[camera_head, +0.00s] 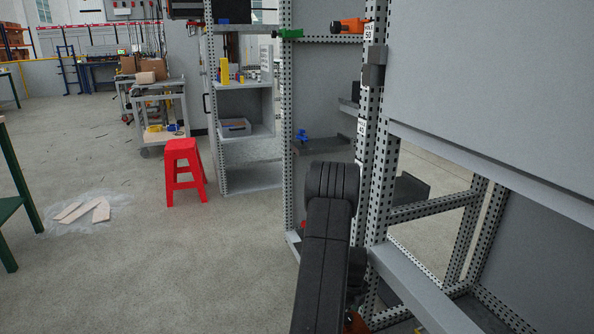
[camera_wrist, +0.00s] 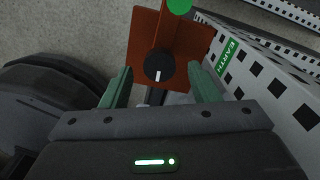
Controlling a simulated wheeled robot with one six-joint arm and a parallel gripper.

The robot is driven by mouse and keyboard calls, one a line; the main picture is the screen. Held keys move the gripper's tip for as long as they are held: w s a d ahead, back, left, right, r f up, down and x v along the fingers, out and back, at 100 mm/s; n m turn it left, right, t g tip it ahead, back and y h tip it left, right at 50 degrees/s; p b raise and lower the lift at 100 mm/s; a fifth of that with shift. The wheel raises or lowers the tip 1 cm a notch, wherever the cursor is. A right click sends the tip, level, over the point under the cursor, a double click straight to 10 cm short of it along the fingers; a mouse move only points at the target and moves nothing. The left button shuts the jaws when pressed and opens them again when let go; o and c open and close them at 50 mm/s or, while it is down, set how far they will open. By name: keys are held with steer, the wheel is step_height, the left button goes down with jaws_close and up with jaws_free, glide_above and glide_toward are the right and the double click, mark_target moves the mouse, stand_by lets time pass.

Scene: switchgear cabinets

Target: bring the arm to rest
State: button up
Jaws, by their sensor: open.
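My arm (camera_head: 325,255) rises from the bottom of the head view, in front of the cabinet frame. My gripper's end is not clearly seen there. In the wrist view my gripper (camera_wrist: 161,80) has its two green fingers spread apart, with nothing held between them. A black round knob (camera_wrist: 159,65) with a white mark sits on a reddish-brown plate (camera_wrist: 140,32), ahead of and between the fingertips. I cannot tell how far it is from the fingers. A green round part (camera_wrist: 179,5) is cut off at the top edge.
A perforated post (camera_wrist: 262,70) with a green EARTH label runs close to the right finger. The cabinet frame (camera_head: 372,150) stands close beside my arm in the head view. A red stool (camera_head: 183,170) stands left on open floor, near boards (camera_head: 82,211) lying there.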

step_height(320, 180, up, 6)
steer(key=shift+r+p, duration=0.1)
steer(key=shift+p, duration=0.6)
step_height(320, 180, down, 8)
steer(key=b, duration=0.3)
steer(key=shift+f, duration=0.25)
steer(key=shift+r+n, duration=0.3)
steer(key=shift+n, duration=0.2)
steer(key=shift+n+p, duration=0.3)
steer(key=shift+n, duration=0.1)
steer(key=n, duration=0.7)
steer(key=shift+n, duration=0.4)
steer(key=n, duration=0.4)
steer(key=n+p, duration=0.1)
steer(key=n, duration=1.2)
steer(key=shift+n+p, duration=0.3)
steer(key=shift+p, duration=0.05)
